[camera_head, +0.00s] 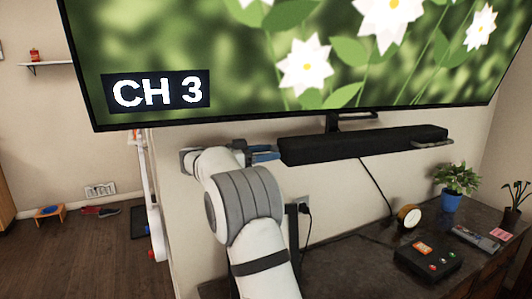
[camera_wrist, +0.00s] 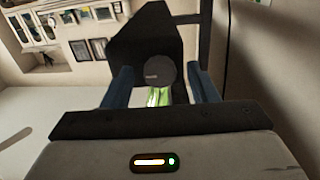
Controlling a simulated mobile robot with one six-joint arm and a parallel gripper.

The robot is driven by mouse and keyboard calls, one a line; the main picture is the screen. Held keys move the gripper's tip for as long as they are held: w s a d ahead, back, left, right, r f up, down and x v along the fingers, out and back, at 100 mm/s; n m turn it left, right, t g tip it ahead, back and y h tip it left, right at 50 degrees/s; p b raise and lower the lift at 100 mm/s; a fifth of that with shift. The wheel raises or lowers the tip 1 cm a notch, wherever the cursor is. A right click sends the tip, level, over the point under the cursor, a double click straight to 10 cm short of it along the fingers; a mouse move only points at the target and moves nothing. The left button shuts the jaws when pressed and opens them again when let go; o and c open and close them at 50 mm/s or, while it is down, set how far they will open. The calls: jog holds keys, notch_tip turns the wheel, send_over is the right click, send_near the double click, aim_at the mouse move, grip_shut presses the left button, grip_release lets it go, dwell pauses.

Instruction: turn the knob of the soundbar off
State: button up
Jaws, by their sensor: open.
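The soundbar (camera_head: 365,144) is a long black bar mounted on the wall under the TV. Its left end faces my gripper (camera_head: 264,153), whose blue fingers are close to that end. In the wrist view the soundbar's dark end (camera_wrist: 130,45) fills the top middle, with a round dark grey knob (camera_wrist: 160,71) on it. My gripper is open, one blue finger on each side of the knob, with visible gaps and nothing held. A small mark shows on the knob face; its setting is too small to read. The knob is hidden in the head view.
The TV (camera_head: 300,60) hangs just above, showing flowers and "CH 3". A dark cabinet (camera_head: 350,265) below holds a black box with buttons (camera_head: 428,262), a potted plant (camera_head: 453,185) and a round yellow-rimmed object (camera_head: 409,216). A cable (camera_head: 375,183) hangs under the soundbar. Floor at left is mostly clear.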

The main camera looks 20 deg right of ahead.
jog(key=c, duration=1)
jog(key=shift+o, duration=0.2)
jog(key=shift+n, duration=0.4)
jog(key=n+b, duration=0.1)
jog(key=n, duration=0.7)
jog(key=shift+r, duration=0.15)
jog(key=n+p, duration=0.1)
jog(key=n, duration=0.4)
jog(key=shift+s, duration=0.1)
jog(key=n+p, duration=0.2)
jog(key=n, duration=0.2)
jog(key=shift+p, duration=0.3)
jog(key=shift+n, duration=0.3)
